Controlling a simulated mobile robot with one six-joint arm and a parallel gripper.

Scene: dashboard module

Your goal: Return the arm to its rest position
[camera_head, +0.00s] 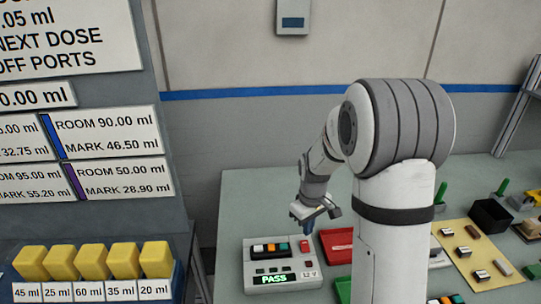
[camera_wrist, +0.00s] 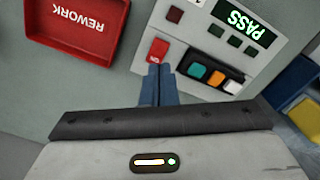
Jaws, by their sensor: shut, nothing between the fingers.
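My arm rises in the head view and bends down to my gripper (camera_head: 308,227), which hangs above the grey test panel (camera_head: 255,266). In the wrist view the two blue fingers of my gripper (camera_wrist: 158,70) are together and empty. Their tips are close to the red switch (camera_wrist: 158,48) on the panel; I cannot tell whether they touch it. The panel's green display (camera_head: 271,279) reads PASS. A row of coloured buttons (camera_wrist: 214,77) sits beside the switch, including teal, orange and white ones.
A red tray (camera_head: 336,244) marked REWORK in the wrist view (camera_wrist: 76,35) lies beside the panel. A yellow mat (camera_head: 470,268) with small parts is at the right. Yellow blocks (camera_head: 92,262) stand in a rack at the left. The table behind the panel (camera_head: 250,195) is clear.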

